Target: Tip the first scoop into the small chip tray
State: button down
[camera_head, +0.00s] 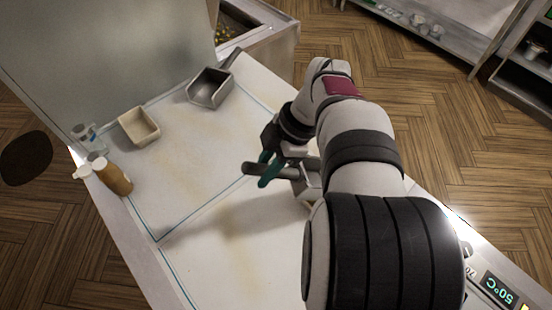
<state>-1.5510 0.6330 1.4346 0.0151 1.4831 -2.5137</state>
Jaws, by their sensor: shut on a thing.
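My gripper (269,171), with teal fingers, is shut on the dark handle of a scoop (252,168) over the middle of the worktop. The handle's free end points left. The rest of this scoop is mostly hidden behind my arm, so I cannot tell what it holds or whether it is tilted. A small beige chip tray (138,126) stands at the upper left of the worktop, apart from my gripper. It looks empty.
A second grey metal scoop (210,89) lies at the back, right of the tray. A brown bottle (115,177) and a clear container (88,136) stand along the left edge. A fryer bay (232,30) is behind. The worktop between tray and gripper is clear.

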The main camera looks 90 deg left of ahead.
jog(key=s+d+f+t+y, duration=0.1)
jog(key=s+f+t, duration=0.4)
jog(key=shift+d+f+t+y, duration=0.25)
jog(key=shift+f+t+y, duration=0.05)
jog(key=shift+f+y, duration=0.1)
jog(key=shift+w, duration=0.1)
